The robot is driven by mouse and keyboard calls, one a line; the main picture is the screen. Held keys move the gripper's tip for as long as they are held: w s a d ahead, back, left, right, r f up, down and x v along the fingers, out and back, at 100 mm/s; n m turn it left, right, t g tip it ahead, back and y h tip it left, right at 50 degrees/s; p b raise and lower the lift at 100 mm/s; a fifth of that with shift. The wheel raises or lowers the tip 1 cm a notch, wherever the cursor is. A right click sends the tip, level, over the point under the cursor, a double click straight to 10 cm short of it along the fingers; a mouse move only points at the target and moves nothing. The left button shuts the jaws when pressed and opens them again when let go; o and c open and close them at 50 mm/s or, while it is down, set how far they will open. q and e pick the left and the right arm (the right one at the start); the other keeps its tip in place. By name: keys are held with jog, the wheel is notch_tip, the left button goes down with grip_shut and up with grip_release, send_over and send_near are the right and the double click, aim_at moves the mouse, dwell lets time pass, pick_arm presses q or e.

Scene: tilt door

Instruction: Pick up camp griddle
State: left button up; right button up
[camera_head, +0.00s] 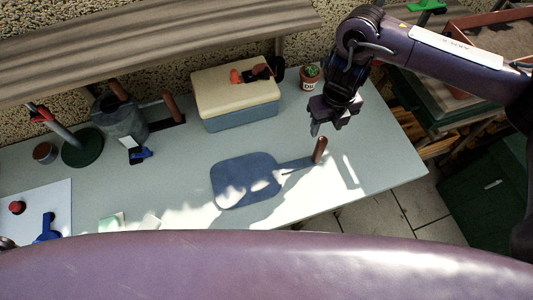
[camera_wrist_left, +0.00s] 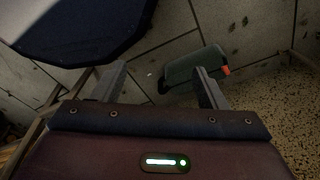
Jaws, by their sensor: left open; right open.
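The camp griddle (camera_head: 240,181) is a flat, dark blue-grey pan lying on the pale table, patched with sunlight. Its arm points right and ends in a brown handle (camera_head: 320,150) that stands up from the table. My right gripper (camera_head: 330,122) is open and empty, just above and behind the handle, apart from it. My left gripper (camera_wrist_left: 160,84) is open with nothing between its fingers in the left wrist view. That view shows floor tiles beyond it and no griddle.
A cream-lidded cooler box (camera_head: 232,83) stands behind the griddle, with a small cactus pot (camera_head: 309,78) to its right. A grey metal can (camera_head: 120,118) and a green disc base (camera_head: 82,148) are at left. The table (camera_head: 385,165) is clear right of the handle.

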aim_at(323, 139)
jog(key=shift+f, duration=0.35)
jog(key=f, duration=0.1)
jog(key=s+f, duration=0.1)
jog(key=shift+s+f, duration=0.1)
jog(key=shift+f, duration=0.25)
notch_tip(323, 139, down, 4)
jog(key=shift+a+r+p, duration=0.1)
jog(key=shift+p, duration=0.4)
jog(key=c, duration=0.5)
pick_arm(q)
jog(key=s, duration=0.2)
jog(key=shift+s+r, duration=0.35)
jog(key=shift+r, duration=0.05)
pick_arm(e)
grip_shut()
